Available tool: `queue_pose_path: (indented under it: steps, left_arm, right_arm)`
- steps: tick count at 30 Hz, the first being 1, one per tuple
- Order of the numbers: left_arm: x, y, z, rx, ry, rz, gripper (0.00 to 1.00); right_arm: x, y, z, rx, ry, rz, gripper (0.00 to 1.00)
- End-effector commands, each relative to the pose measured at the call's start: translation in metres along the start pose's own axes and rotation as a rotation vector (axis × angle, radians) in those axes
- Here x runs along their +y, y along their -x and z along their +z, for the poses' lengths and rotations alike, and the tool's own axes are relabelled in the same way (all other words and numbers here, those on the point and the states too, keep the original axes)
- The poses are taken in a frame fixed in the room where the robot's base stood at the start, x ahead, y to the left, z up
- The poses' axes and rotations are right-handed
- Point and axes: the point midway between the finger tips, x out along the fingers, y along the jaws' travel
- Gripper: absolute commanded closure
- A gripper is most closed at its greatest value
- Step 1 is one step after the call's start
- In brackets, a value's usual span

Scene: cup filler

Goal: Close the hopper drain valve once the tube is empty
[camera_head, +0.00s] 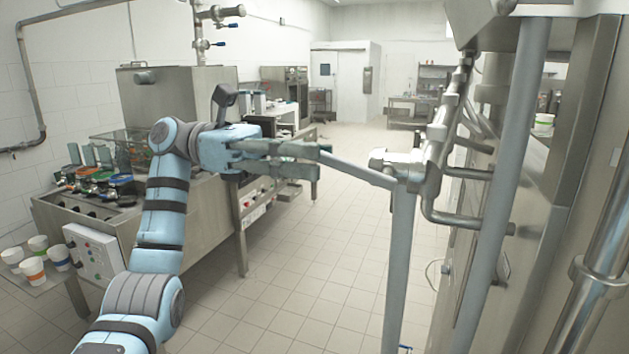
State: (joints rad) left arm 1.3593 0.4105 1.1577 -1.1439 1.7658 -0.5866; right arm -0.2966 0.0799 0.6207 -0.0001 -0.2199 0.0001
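The valve (400,165) sits on steel pipework at the right of centre. A long grey lever (358,172) runs from it to the left, sloping slightly up toward my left gripper (322,163). My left gripper's two long fingers point right, one above the other, and the lever's far end meets their tips. I cannot tell whether they grip it or only touch or overlap it. A grey vertical tube (400,265) hangs below the valve. A thicker slanted grey tube (505,170) stands to its right. The tubes' insides are hidden. My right gripper is out of view.
A steel machine (580,110) fills the right side. A steel counter (200,215) with a control box (95,255) stands at the left, with several cups (33,271) beside it. The tiled floor (300,260) in the middle is clear.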

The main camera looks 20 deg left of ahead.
Motion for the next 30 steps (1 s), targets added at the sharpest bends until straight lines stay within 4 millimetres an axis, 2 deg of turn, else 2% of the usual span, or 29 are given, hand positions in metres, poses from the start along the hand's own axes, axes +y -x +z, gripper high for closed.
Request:
queue_pose_path:
  steps: [1, 6, 15, 16, 21, 30]
  left_arm:
    - [0.0, -0.012, -0.004, -0.002, -0.004, -0.006, 0.7]
    - [0.002, -0.034, -0.001, -0.002, -0.001, -0.009, 0.7]
    - [0.002, -0.038, 0.002, -0.002, 0.001, -0.006, 0.7]
    - [0.002, -0.038, 0.002, -0.002, 0.001, -0.006, 0.72]
    - [0.002, -0.038, 0.002, -0.002, 0.001, -0.006, 0.99]
    - [0.002, -0.037, 0.002, -0.003, 0.001, -0.006, 1.0]
  right_arm:
    - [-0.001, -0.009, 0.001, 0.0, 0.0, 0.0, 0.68]
    - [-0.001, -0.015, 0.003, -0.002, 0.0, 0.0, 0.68]
    - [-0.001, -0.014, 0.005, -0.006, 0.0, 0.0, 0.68]
    - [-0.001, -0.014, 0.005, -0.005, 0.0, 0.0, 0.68]
    - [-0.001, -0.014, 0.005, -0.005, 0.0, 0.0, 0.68]
    - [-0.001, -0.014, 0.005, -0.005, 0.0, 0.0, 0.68]
